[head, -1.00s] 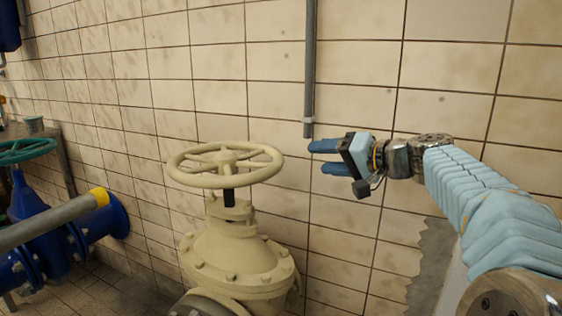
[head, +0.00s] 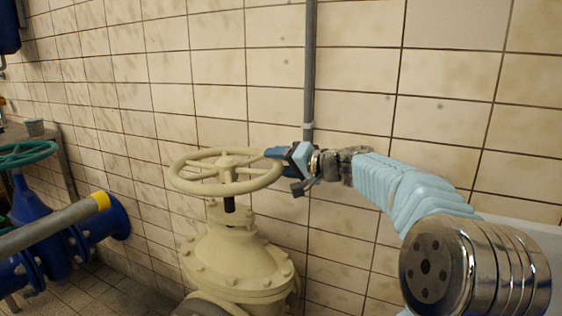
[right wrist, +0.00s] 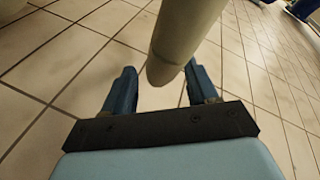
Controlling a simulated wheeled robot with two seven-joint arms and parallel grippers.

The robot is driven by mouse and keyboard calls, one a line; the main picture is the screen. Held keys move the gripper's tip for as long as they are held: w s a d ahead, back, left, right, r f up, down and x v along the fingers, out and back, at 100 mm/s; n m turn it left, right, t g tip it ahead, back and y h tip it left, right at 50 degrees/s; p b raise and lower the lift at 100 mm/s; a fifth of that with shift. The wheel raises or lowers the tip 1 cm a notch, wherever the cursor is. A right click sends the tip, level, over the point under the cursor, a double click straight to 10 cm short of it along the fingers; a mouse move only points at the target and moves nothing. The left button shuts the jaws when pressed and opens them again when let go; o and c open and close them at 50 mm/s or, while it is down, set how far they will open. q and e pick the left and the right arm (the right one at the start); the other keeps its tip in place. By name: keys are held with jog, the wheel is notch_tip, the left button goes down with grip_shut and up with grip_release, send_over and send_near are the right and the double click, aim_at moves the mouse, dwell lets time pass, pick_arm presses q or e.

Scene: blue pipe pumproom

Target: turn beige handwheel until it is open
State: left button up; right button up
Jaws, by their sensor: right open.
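The beige handwheel (head: 225,186) sits level on the stem of a beige valve (head: 240,260) in the middle of the head view. My right gripper (head: 273,153) is at the wheel's right rim, with its blue fingers pointing left. In the right wrist view the open fingers (right wrist: 157,78) stand either side of a beige rounded piece, the wheel's rim (right wrist: 182,40). The rim reaches in between the fingers, and I cannot tell whether they touch it. My left gripper is not in view.
A tiled wall (head: 420,60) stands close behind the valve. A grey vertical pipe (head: 309,70) runs down it just behind my right gripper. At left are a green handwheel (head: 25,153), blue piping (head: 105,222) and a grey pipe with a yellow end (head: 55,224).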

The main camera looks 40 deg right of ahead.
jog(key=shift+c, duration=0.2)
grip_shut()
jog(key=w+n+y, duration=0.1)
jog(key=w+d+n+y, duration=0.1)
jog(key=shift+w+d+g+y, duration=0.1)
jog(key=shift+g+y, duration=0.2)
jog(key=shift+y, duration=0.1)
jog(key=shift+w+d+n+y+p, duration=0.15)
jog(key=shift+w+n+y+p, duration=0.3)
jog(key=shift+y, duration=0.25)
jog(key=shift+o, duration=0.2)
grip_release()
